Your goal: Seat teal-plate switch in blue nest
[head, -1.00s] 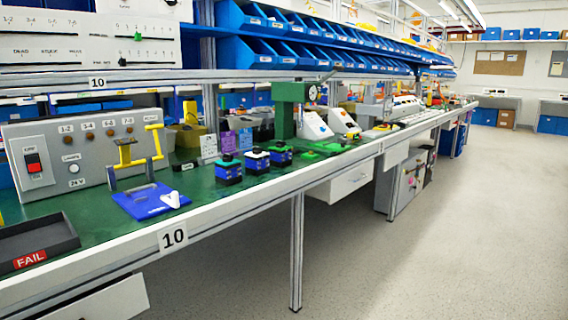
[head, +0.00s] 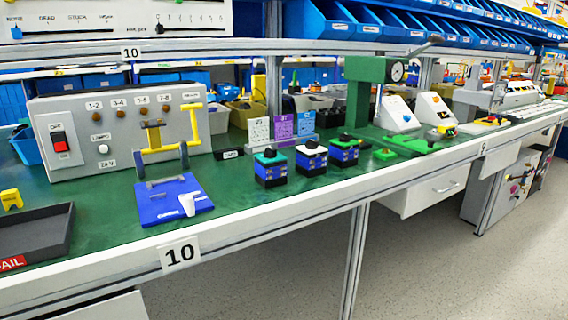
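Three rotary switches with blue bodies and black knobs stand upright in a row on the green bench top. The nest appears empty of any switch. My gripper is not in view.
A grey test box (head: 120,135) with a red rocker stands behind the nest. A dark FAIL tray (head: 40,230) is at the front left. A green press (head: 362,90) and green fixtures stand to the right. Bare bench lies between nest and teal-plate switch.

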